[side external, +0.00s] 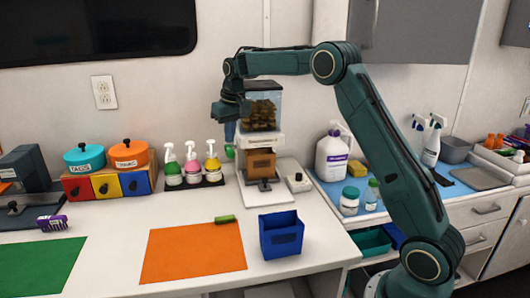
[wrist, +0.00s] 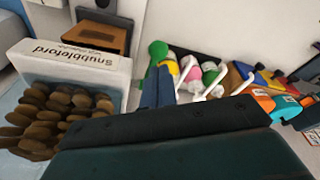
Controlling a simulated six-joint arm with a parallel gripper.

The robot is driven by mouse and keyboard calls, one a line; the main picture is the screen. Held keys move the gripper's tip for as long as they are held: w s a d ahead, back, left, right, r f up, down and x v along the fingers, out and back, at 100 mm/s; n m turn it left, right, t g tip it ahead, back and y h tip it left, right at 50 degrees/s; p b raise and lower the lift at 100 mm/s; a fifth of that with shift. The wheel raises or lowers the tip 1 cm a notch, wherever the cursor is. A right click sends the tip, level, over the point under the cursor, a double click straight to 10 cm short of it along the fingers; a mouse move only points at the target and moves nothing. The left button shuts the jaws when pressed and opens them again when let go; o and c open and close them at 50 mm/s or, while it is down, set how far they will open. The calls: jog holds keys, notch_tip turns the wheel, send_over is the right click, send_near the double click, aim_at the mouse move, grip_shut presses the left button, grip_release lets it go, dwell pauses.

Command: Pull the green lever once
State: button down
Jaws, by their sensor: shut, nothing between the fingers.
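The green lever's round knob (side external: 229,151) sticks out at the left side of the treat dispenser (side external: 249,139). The dispenser is white with a clear hopper of brown treats, and a brown box (side external: 261,163) sits in its lower opening. My gripper (side external: 230,139) points down just above the knob, its blue fingers shut with nothing between them. In the wrist view the green knob (wrist: 158,48) shows just beyond the fingertips (wrist: 158,68). I cannot tell whether they touch it. The lever's arm is mostly hidden.
Spray bottles (side external: 191,165) stand on a black tray left of the dispenser. A small white box with a knob (side external: 298,182) stands to its right. A blue bin (side external: 281,236), an orange mat (side external: 193,252) and a green brush (side external: 225,219) are in front.

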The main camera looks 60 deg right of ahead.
jog(key=shift+r, duration=2.1)
jog(key=s+a+r+n+t, duration=0.1)
jog(key=s+a+r, duration=0.4)
jog(key=s, duration=0.4)
jog(key=s+a+r+n+t, duration=0.1)
jog(key=s+a+r, duration=0.2)
jog(key=s+a, duration=0.5)
jog(key=s+a+f, duration=0.1)
jog(key=s+f, duration=0.3)
jog(key=s, duration=0.7)
jog(key=s+a+f+n+t, duration=0.1)
jog(key=s+a+f, duration=0.1)
jog(key=s, duration=0.9)
jog(key=shift+a+f+y, duration=0.15)
jog(key=shift+f+y, duration=0.15)
jog(key=shift+f, duration=0.6)
